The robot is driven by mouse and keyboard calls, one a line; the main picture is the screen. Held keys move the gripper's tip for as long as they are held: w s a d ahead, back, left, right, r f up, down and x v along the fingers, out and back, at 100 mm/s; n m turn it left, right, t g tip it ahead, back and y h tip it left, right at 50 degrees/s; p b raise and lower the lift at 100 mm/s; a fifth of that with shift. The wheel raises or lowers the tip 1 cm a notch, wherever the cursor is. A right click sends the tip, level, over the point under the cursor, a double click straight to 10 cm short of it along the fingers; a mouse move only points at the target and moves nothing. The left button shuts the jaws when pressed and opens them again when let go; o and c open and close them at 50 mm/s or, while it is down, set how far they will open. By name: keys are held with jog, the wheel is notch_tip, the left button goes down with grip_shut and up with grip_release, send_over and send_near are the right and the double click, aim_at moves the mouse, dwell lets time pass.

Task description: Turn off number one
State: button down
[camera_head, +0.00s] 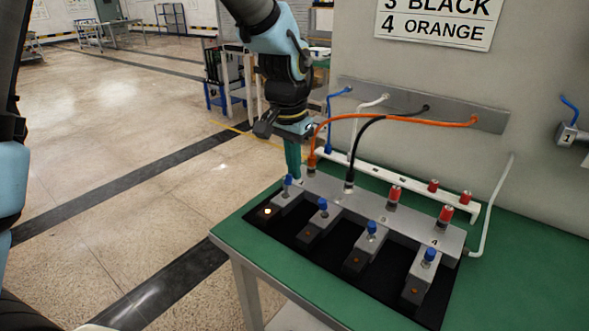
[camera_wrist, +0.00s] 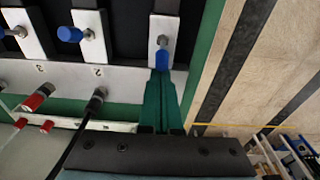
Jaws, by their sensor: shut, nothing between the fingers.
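A grey switch unit (camera_head: 375,215) on a black base carries a row of blue-tipped toggle switches. The leftmost switch (camera_head: 288,180) has a bright lamp (camera_head: 267,211) in front of it; the other lamps look dull orange. The same switch is the rightmost in the wrist view (camera_wrist: 162,58), beside the ones marked 2 and 3; its own number is hidden. My gripper (camera_head: 293,172) has its teal fingers shut and empty, pointing down right behind this switch. In the wrist view the fingertips (camera_wrist: 158,76) meet or overlap the blue tip; contact cannot be told.
Orange (camera_head: 400,117) and black cables arch from a wall plate (camera_head: 425,105) to plugs near my fingers. Red-capped sockets (camera_head: 395,194) and a white rail (camera_head: 400,180) stand behind the switches. The green table (camera_head: 242,228) is clear at its left edge. A wall sign (camera_head: 437,22) hangs above.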

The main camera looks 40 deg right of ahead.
aim_at(289, 175)
jog(key=shift+a+h+b, duration=0.25)
jog(key=shift+h+b, duration=0.25)
jog(key=shift+b, duration=0.15)
jog(key=shift+s+a+t+h+b, duration=0.1)
jog(key=shift+a+t+h+b, duration=0.3)
jog(key=shift+b, duration=0.55)
jog(key=shift+a+r+h+b, duration=0.2)
jog(key=shift+a+h+b, duration=0.25)
jog(key=shift+h, duration=0.35)
jog(key=shift+s+a+r, duration=0.25)
jog(key=shift+a, duration=0.05)
jog(key=shift+r, duration=0.15)
jog(key=shift+r+p, duration=0.65)
jog(key=shift+p, duration=0.1)
